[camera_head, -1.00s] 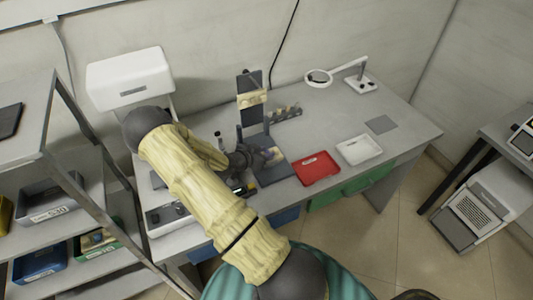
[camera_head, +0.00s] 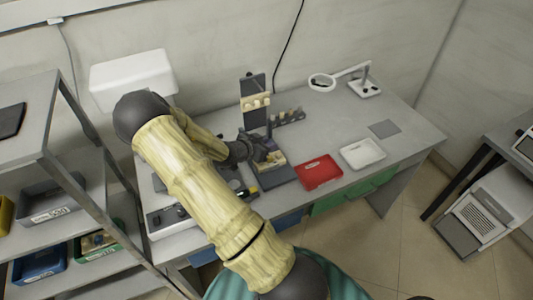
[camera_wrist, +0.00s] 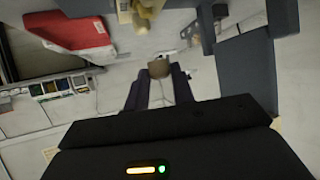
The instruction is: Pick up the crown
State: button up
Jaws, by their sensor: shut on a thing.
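My gripper (camera_head: 262,150) is over the base of a dark stand on the bench in the head view. In the wrist view its two dark fingers (camera_wrist: 160,80) are closed on a small brownish, blunt piece, which I take to be the crown (camera_wrist: 160,68). The piece sits at the fingertips, with its lower part between them. The head view is too coarse to show it. The dark stand (camera_head: 252,84) has an upright plate with a cream bar (camera_head: 256,102) across it. A cream block (camera_head: 275,160) lies low on the stand, close to my gripper.
A red tray (camera_head: 319,171) and a white tray (camera_head: 362,153) lie right of the stand. A magnifier lamp (camera_head: 323,82) is at the back right. The dark stand frame (camera_wrist: 284,15) is close in the wrist view.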

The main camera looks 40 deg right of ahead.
jog(key=shift+r, duration=1.85)
